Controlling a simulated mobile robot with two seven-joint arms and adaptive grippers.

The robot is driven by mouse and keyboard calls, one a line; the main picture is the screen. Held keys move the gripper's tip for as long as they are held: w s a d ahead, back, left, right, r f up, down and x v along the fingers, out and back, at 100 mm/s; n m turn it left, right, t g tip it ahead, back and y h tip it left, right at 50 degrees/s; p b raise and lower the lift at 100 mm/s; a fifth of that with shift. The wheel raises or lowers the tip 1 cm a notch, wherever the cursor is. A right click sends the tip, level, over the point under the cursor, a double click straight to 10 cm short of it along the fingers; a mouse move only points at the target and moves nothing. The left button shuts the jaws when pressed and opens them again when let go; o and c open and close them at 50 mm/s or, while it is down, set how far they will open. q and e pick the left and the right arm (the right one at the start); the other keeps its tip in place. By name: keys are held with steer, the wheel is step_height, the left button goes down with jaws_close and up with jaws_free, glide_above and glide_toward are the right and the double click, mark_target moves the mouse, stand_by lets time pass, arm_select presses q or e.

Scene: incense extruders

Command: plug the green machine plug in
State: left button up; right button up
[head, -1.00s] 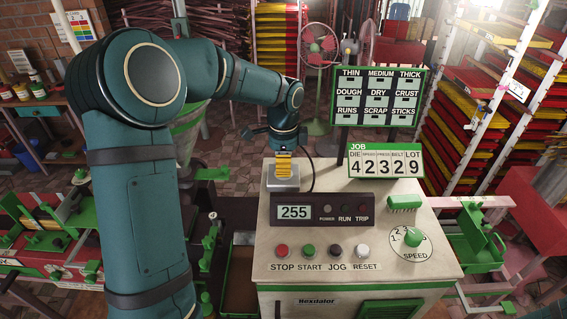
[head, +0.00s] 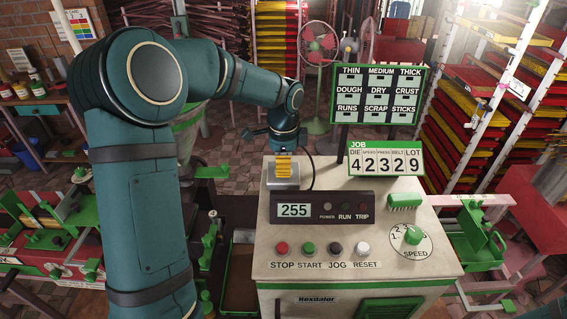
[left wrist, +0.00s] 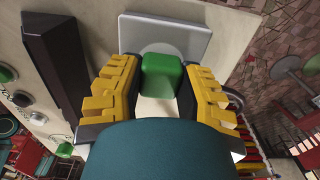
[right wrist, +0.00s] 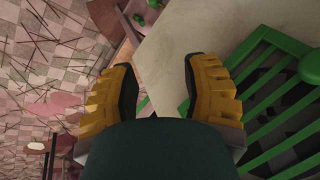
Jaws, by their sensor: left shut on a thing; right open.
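The green plug (left wrist: 162,75) shows between the yellow fingers of my left gripper (left wrist: 160,95) in the left wrist view. The gripper is shut on it. A grey socket plate (left wrist: 190,40) with a paler round face lies just beyond the plug. In the head view my left gripper (head: 284,170) points down at the grey socket box (head: 283,183) on the machine's top. The fingers hide the plug there, so I cannot tell whether it touches the socket. My right gripper (right wrist: 157,95) is open and empty in the right wrist view; it is not visible in the head view.
The machine top holds a display box (head: 322,209), several push buttons, a speed knob (head: 413,235) and a green brush-like piece (head: 404,201). A job sign (head: 386,159) and a label board (head: 379,95) stand behind. A black cable (head: 313,172) curves beside the socket box.

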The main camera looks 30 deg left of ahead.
arm_select(q)
steer(key=shift+f, duration=0.2)
steer(key=o, duration=1.1)
steer(key=shift+c, duration=0.2)
step_height(320, 180, up, 12)
